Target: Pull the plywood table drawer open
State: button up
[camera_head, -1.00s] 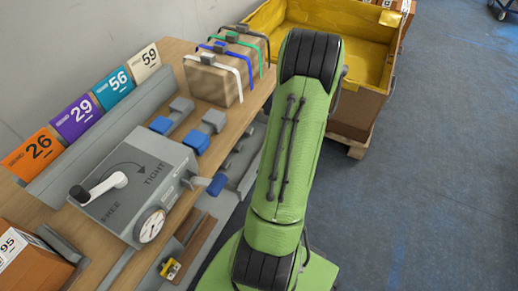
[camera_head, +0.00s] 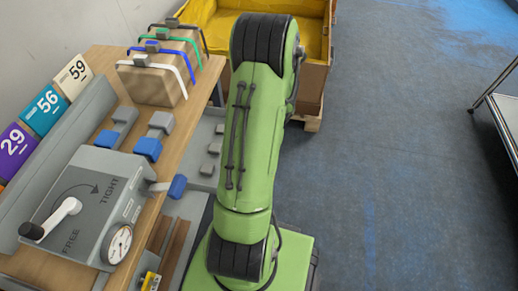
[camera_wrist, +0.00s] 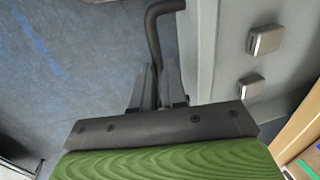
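The plywood table (camera_head: 186,128) stands at the left in the head view. A grey drawer (camera_head: 203,141) sticks out from under its right edge, with several small grey blocks inside; it is at least partly open. In the wrist view, the drawer (camera_wrist: 203,40) is at the right, with two blocks visible. Its dark bent handle (camera_wrist: 154,40) stands off the drawer front. My gripper (camera_wrist: 156,82) has its two grey fingers on either side of the handle bar and looks shut on it. In the head view my green arm hides the gripper and handle.
A strapping device (camera_head: 85,205) with a crank and gauge sits on the table, near a strapped cardboard box (camera_head: 155,80) and numbered cards (camera_head: 45,108). A yellow-lined crate (camera_head: 312,40) stands behind my arm. A metal cart (camera_head: 500,110) is at the right. Blue floor between is clear.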

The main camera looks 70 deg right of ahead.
jog(key=shift+o, duration=0.9)
notch_tip(320, 180, up, 16)
jog(key=s+p, duration=0.2)
jog(key=p, duration=0.3)
jog(key=shift+s+d+f, duration=0.15)
jog(key=shift+s+f, duration=0.05)
jog(key=shift+s, duration=0.2)
jog(key=w+a+r+n+p, duration=0.1)
jog(key=w+a+r+n, duration=0.2)
jog(key=w+a+r, duration=0.4)
jog(key=w+a+r+n+p, duration=0.2)
jog(key=w+a+r+n, duration=0.25)
jog(key=w, duration=0.35)
jog(key=s+a+r+n+t+p, duration=0.1)
jog(key=a+r+n, duration=0.3)
jog(key=a, duration=0.6)
jog(key=s+a+r+n+t+p, duration=0.1)
jog(key=a+r+n, duration=0.4)
jog(key=a, duration=0.6)
jog(key=shift+a+t, duration=0.2)
jog(key=shift+t, duration=0.5)
